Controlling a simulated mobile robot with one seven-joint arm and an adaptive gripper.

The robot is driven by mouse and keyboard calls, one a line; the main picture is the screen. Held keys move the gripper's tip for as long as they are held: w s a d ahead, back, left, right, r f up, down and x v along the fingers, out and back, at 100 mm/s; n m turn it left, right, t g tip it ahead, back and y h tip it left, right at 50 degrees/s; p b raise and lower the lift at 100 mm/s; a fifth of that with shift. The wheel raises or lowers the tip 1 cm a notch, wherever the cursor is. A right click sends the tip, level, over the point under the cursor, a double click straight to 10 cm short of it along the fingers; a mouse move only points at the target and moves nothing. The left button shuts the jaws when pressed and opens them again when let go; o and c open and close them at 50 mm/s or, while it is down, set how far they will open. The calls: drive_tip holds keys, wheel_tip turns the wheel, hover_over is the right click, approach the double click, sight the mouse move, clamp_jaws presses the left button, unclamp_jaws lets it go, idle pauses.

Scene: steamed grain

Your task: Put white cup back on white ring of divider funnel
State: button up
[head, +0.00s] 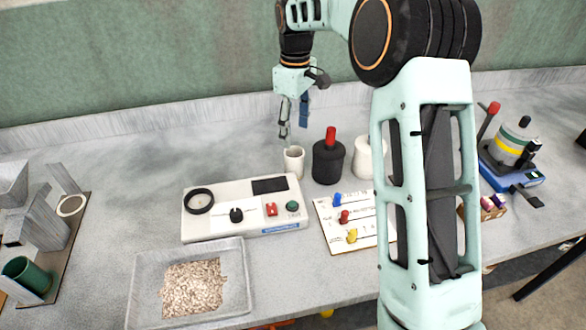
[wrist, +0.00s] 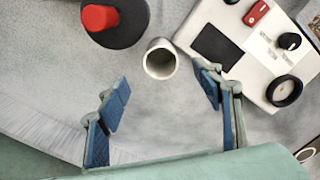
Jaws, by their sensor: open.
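The white cup (head: 293,163) stands upright on the grey counter, just behind the white meter. In the wrist view the cup (wrist: 160,65) looks empty and lies just beyond the fingertips, near the middle of the gap. My gripper (head: 293,122) is open and empty above and slightly behind the cup; both fingers show in the wrist view (wrist: 163,85). The divider at the far left has grey angled parts on a brown board and a pale ring (head: 72,205). I cannot tell how the ring joins the funnel.
A black jar with a red knob (head: 328,160) stands close right of the cup, a white jar (head: 362,160) beyond it. The white meter (head: 240,222) is in front. A tray of grain (head: 146,290) is at front left. Counter left of the meter is clear.

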sight(294, 154)
wheel_tip(294, 154, down, 9)
drive_tip(key=shift+f, duration=0.1)
idle(0.4)
drive_tip(key=shift+c, duration=0.6)
drive_tip(key=c, duration=1.2)
drive_tip(key=shift+r, duration=0.2)
drive_tip(key=shift+c, duration=0.2)
